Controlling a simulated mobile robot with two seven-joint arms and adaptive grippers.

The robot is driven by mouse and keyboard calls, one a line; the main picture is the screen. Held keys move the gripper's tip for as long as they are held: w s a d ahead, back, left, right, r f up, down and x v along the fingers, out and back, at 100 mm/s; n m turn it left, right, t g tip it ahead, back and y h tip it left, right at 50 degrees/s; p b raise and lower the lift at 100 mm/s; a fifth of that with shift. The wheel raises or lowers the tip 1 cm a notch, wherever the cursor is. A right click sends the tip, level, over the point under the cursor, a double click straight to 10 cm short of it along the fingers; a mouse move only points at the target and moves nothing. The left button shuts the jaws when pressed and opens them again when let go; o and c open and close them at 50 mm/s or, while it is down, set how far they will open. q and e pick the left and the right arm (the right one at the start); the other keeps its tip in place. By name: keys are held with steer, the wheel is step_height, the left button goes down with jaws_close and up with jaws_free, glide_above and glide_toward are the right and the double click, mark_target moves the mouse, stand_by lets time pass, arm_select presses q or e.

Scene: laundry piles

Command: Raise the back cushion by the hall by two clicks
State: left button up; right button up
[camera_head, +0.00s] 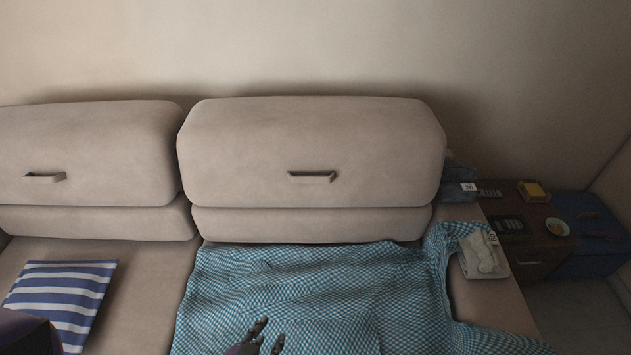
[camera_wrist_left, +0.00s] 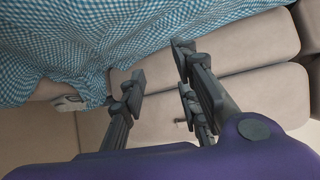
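Two beige back cushions rise along the sofa, the right one (camera_head: 310,135) whole in the head view and the left one (camera_head: 90,135) cut by the picture edge. Each has a small pull handle, one on the right cushion (camera_head: 312,177) and one on the left cushion (camera_head: 45,178). I cannot tell which cushion is by the hall. My left gripper (camera_head: 258,340) is low in front of the right cushion, over the blue checked blanket, well short of the handle. In the left wrist view its fingers (camera_wrist_left: 158,75) stand apart with nothing between them. My right gripper is out of view.
A blue checked blanket (camera_head: 290,290) covers the right seat. A striped pillow (camera_head: 68,295) lies on the left seat.

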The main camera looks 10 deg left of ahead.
arm_select(q)
steer(key=w+d+m+t+b, duration=0.1)
steer(key=w+d+m+b, duration=0.15)
steer(key=w, duration=0.75)
steer(key=m+t+y+b, duration=0.4)
steer(key=m+b, duration=0.4)
steer(key=m, duration=0.4)
glide_toward(311, 181)
steer(key=w, duration=0.3)
steer(key=x, duration=0.8)
steer(key=shift+s+a+f, duration=0.2)
steer(key=shift+a+f, duration=0.1)
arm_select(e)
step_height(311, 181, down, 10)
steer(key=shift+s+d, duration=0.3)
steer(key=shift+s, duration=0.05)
arm_select(q)
jaws_close()
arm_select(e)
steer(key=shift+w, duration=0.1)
arm_select(q)
steer(key=shift+b, duration=0.3)
